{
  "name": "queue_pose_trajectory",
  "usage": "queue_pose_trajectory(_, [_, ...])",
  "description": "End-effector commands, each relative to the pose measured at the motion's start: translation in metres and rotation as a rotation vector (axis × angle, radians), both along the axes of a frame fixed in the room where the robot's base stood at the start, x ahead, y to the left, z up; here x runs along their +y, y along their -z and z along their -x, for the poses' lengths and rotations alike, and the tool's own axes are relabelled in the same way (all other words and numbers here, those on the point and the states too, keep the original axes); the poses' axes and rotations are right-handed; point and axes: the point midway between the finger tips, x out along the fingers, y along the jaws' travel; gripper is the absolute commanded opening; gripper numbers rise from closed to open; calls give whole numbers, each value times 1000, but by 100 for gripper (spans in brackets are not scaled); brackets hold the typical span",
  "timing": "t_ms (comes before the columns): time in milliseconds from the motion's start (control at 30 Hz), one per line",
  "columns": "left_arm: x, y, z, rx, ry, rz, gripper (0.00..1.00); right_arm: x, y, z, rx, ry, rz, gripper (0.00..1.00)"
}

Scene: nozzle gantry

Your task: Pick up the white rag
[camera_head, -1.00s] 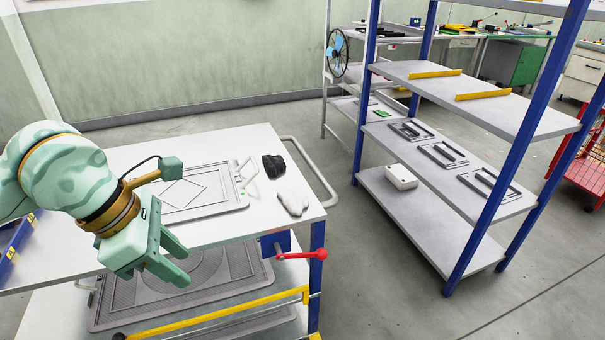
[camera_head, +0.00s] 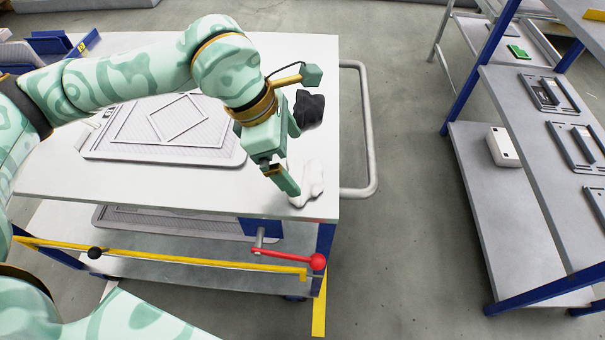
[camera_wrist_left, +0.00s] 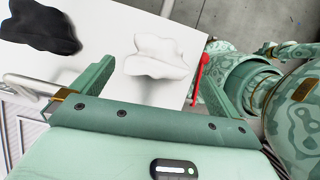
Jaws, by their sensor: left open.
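The white rag (camera_head: 309,184) lies crumpled on the white table top near its right front corner in the head view. It also shows in the left wrist view (camera_wrist_left: 158,57), spread as a low folded heap. My left gripper (camera_head: 294,160) is open and empty, just left of the rag in the head view. In the left wrist view the two fingers (camera_wrist_left: 157,66) are wide apart, and the rag shows between and beyond them. I cannot tell the gripper's exact height above the table. My right gripper is not in view.
A crumpled black cloth (camera_head: 310,109) lies just behind the rag. A grey tray (camera_head: 100,150) is to the left on the white table (camera_head: 60,184). A red-knobbed crank (camera_head: 317,261) sticks out below the front corner. A shelf rack (camera_head: 470,170) stands right, across open floor.

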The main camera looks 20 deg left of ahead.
Motion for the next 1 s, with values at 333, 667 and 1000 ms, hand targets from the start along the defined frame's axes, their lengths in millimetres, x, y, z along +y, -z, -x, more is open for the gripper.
queue_pose_trajectory(333, [-12, 50, -5, 5, 2, 1, 100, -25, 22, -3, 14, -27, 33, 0])
queue_pose_trajectory(667, [-12, 48, -5, 1, 0, 0, 73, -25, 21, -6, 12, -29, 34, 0])
queue_pose_trajectory(1000, [-12, 44, -5, 0, 0, 0, 73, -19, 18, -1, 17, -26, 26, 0])
